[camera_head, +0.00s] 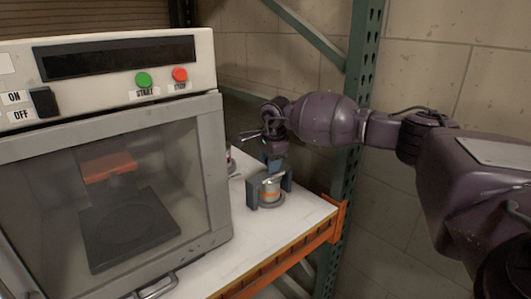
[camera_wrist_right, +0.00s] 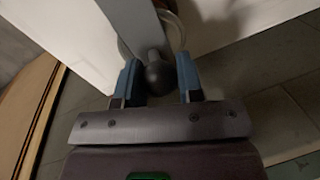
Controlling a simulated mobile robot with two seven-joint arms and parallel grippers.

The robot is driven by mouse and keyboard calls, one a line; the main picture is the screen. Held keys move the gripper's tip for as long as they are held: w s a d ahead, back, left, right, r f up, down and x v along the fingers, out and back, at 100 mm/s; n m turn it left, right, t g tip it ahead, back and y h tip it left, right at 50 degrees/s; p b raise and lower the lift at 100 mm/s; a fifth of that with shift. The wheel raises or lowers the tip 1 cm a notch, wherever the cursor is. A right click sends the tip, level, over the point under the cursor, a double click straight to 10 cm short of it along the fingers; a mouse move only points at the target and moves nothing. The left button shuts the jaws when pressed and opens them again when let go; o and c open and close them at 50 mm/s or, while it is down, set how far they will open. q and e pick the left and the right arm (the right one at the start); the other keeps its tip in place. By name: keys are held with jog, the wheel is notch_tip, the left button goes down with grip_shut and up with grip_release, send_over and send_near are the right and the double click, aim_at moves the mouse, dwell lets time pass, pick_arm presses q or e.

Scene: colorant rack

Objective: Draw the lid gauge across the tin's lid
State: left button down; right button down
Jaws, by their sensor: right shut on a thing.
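In the right wrist view my right gripper (camera_wrist_right: 157,80) is shut on a dark rounded knob (camera_wrist_right: 157,72), which seems to be the lid gauge's handle. My left gripper is out of view.
A large machine (camera_head: 110,150) with a glass door and green and red buttons stands close on the left. A small pale item is partly hidden behind my gripper. A green rack post (camera_head: 358,90) rises behind my arm. The shelf's orange edge (camera_head: 328,228) is near the tin.

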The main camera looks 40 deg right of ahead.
jog(key=shift+s+d+r+p, duration=0.15)
jog(key=shift+s+p, duration=0.75)
jog(key=shift+s, duration=0.9)
jog(key=c, duration=0.8)
grip_release()
jog(key=shift+s+r, duration=0.35)
jog(key=shift+r, duration=1.4)
jog(key=shift+s+r, duration=0.3)
jog(key=shift+r, duration=1.4)
jog(key=shift+s+r, duration=0.35)
jog(key=shift+r, duration=1.4)
